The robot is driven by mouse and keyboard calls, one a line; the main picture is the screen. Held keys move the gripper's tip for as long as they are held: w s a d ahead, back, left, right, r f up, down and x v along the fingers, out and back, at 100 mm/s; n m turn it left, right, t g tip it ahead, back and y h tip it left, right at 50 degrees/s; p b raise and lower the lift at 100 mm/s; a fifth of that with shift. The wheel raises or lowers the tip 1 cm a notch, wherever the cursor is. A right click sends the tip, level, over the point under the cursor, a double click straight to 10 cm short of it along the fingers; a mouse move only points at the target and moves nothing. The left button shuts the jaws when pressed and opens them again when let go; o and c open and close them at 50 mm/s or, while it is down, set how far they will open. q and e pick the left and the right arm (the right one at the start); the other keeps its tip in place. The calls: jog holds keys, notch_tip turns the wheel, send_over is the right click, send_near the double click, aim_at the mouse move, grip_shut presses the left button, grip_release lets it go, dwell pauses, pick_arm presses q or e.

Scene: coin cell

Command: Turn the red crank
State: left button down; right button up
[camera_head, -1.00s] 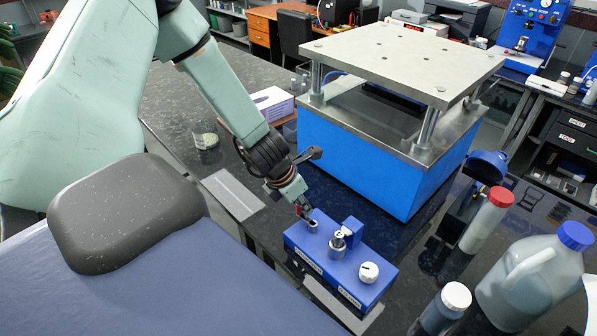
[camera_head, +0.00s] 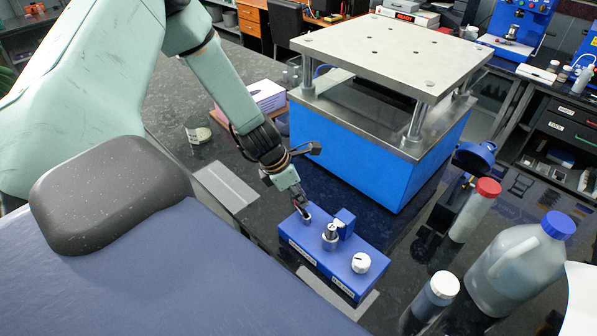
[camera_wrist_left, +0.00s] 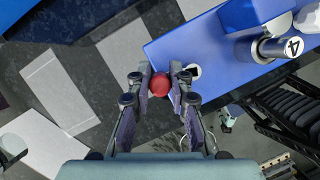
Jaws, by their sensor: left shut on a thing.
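The blue crimper-like box (camera_head: 318,266) stands on the dark bench, with a metal post, a small blue block and a white knob (camera_head: 361,262) on top. My left gripper (camera_head: 302,212) is low over the box's left end. In the left wrist view its two fingers (camera_wrist_left: 160,88) are shut on the round red crank knob (camera_wrist_left: 159,84), which sits between the fingertips at the edge of the blue box top. The crank's arm below the knob is hidden. My right gripper is in neither view.
A big blue press with a steel top plate (camera_head: 390,50) stands close behind the box. To the right are a red-capped bottle (camera_head: 474,212), a blue-capped jug (camera_head: 515,265) and a white-capped bottle (camera_head: 436,296). A grey pad (camera_head: 225,187) lies at the left.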

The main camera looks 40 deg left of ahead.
pick_arm(q)
jog(key=shift+w+r+m, duration=0.1)
jog(key=shift+w+m, duration=0.25)
jog(key=shift+m, duration=0.15)
jog(key=m, duration=0.1)
jog(key=w+m+g+h, duration=0.1)
jog(key=m, duration=0.1)
jog(key=shift+d+p, duration=0.3)
jog(key=shift+d, duration=0.05)
jog(key=shift+w+d+m+g+h, duration=0.2)
jog(key=shift+d+m+g, duration=0.15)
jog(key=shift+m, duration=0.6)
jog(key=shift+w+d+m+g+h, duration=0.2)
jog(key=shift+m+g, duration=0.15)
jog(key=shift+m, duration=0.6)
jog(key=c, duration=1.2)
grip_release()
jog(key=shift+s+d, duration=0.1)
jog(key=shift+s, duration=0.05)
jog(key=v, duration=1.1)
jog(key=shift+a+r, duration=0.25)
jog(key=shift+r, duration=0.1)
